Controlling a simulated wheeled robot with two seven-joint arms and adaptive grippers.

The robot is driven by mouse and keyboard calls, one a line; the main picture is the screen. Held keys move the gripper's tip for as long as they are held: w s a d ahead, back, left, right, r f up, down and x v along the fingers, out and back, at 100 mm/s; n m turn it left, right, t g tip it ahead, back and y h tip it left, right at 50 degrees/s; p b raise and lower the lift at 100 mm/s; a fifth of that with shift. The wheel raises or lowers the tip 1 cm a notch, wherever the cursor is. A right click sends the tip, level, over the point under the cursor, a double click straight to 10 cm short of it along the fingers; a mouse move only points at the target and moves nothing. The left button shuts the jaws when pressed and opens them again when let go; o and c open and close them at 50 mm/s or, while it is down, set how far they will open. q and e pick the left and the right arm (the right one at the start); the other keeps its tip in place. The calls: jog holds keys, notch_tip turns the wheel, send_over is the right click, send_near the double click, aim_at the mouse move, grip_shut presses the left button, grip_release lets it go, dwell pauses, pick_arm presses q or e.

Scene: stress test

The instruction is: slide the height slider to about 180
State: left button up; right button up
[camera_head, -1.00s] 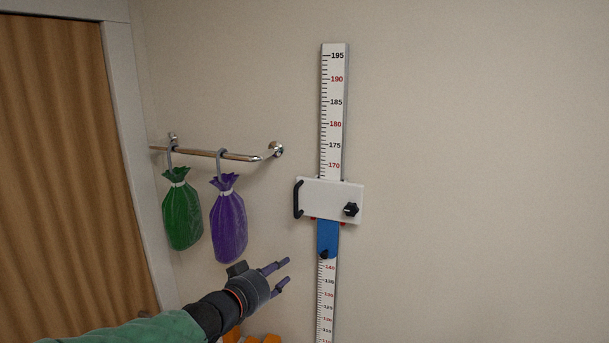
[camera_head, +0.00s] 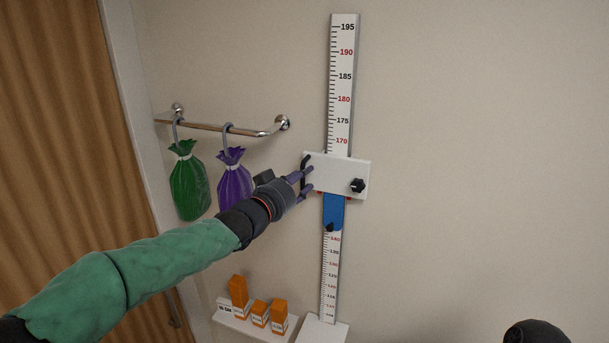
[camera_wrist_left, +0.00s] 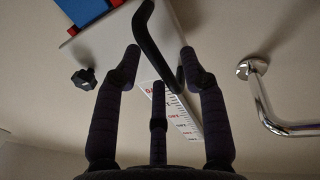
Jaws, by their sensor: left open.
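The white height slider (camera_head: 336,174) sits on the upright ruler (camera_head: 341,85), its top edge just below the 170 mark. A black handle (camera_head: 306,170) is on its left side and a black knob (camera_head: 358,185) on its right. A blue piece (camera_head: 333,210) hangs below it. My left gripper (camera_head: 304,184) is open at the handle. In the left wrist view the handle (camera_wrist_left: 158,50) runs between the spread fingers (camera_wrist_left: 160,65); I cannot tell whether they touch it. The slider plate (camera_wrist_left: 105,45) and knob (camera_wrist_left: 84,79) show beyond.
A metal rail (camera_head: 215,127) holds a green bag (camera_head: 188,182) and a purple bag (camera_head: 233,182), close behind my left wrist. Below is a shelf (camera_head: 250,327) with orange boxes (camera_head: 279,315). A wooden door (camera_head: 60,130) is at left. The wall right of the ruler is clear.

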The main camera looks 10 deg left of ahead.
pick_arm(q)
jog(key=shift+x, duration=0.8)
jog(key=shift+s, duration=0.1)
grip_shut()
